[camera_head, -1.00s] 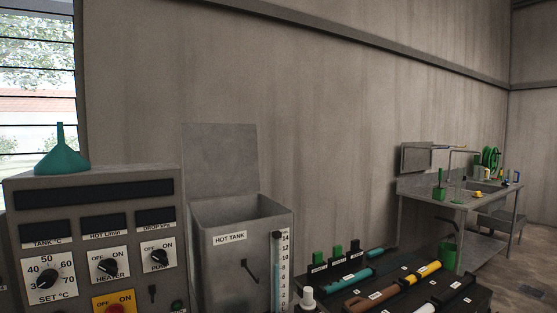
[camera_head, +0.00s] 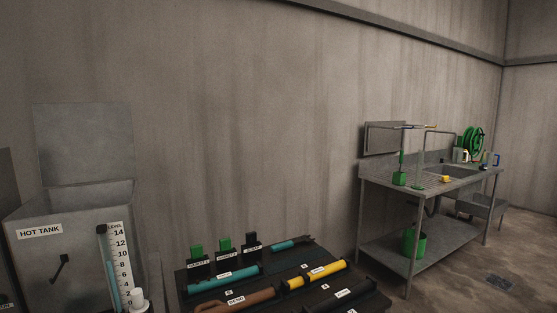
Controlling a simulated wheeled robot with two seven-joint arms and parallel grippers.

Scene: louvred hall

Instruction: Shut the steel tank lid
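The steel tank (camera_head: 32,262) labelled HOT TANK stands at the left of the head view, its top open. Its flat grey lid (camera_head: 84,143) stands upright at the back of the opening, near the wall. A level gauge (camera_head: 117,262) with a blue column is on the tank's front right. A small dark handle or lever (camera_head: 60,268) is on the tank's front. Neither of my grippers shows in the view.
A dark bench (camera_head: 370,300) with labelled teal, brown and yellow pipe pieces and several small blocks stands right of the tank. A white-capped fitting (camera_head: 137,299) is in front of the gauge. A steel sink table (camera_head: 430,188) stands further right, with open floor (camera_head: 470,270) around it.

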